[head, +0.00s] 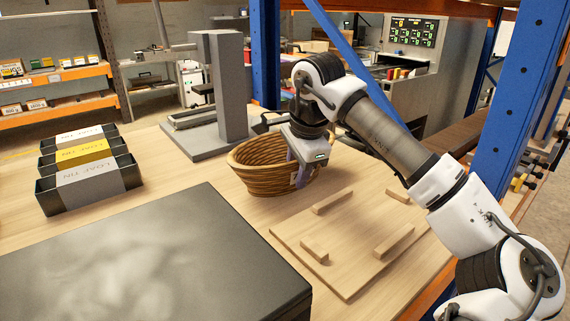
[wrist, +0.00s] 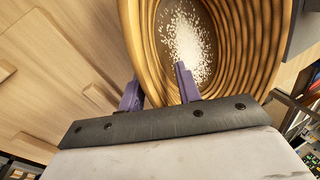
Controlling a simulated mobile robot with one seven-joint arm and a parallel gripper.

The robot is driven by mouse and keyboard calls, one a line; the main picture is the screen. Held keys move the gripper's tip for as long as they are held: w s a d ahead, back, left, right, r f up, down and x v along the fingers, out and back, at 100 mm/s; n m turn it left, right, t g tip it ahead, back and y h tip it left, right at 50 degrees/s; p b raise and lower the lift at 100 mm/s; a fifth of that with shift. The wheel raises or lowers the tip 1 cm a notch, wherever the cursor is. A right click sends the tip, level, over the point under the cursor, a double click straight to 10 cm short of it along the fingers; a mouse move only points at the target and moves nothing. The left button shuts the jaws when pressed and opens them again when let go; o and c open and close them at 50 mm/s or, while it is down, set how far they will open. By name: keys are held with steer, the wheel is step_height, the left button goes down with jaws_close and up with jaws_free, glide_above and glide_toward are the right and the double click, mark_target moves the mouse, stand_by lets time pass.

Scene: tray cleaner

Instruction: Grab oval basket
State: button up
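The oval basket (head: 255,181) is brown and woven, and stands upright on the wooden table behind the wooden board. White grains lie on its bottom in the wrist view (wrist: 232,75). My gripper (head: 299,172) reaches down at the basket's right end and hides part of its rim. In the wrist view the purple fingers (wrist: 158,88) are apart, one outside the basket wall and one inside it. The wall passes between them with a visible gap, so the gripper looks open. Whether either finger touches the wall cannot be told.
A wooden board (head: 345,240) with raised blocks lies in front of the basket. A large dark box (head: 150,265) fills the front left. Loaf tins (head: 90,185) stand at left. A grey stand (head: 222,90) rises behind the basket, and a blue rack post (head: 510,90) is at right.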

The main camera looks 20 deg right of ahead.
jaws_close()
steer(key=shift+r, duration=0.15)
step_height(320, 180, up, 28)
steer(key=p, duration=0.6)
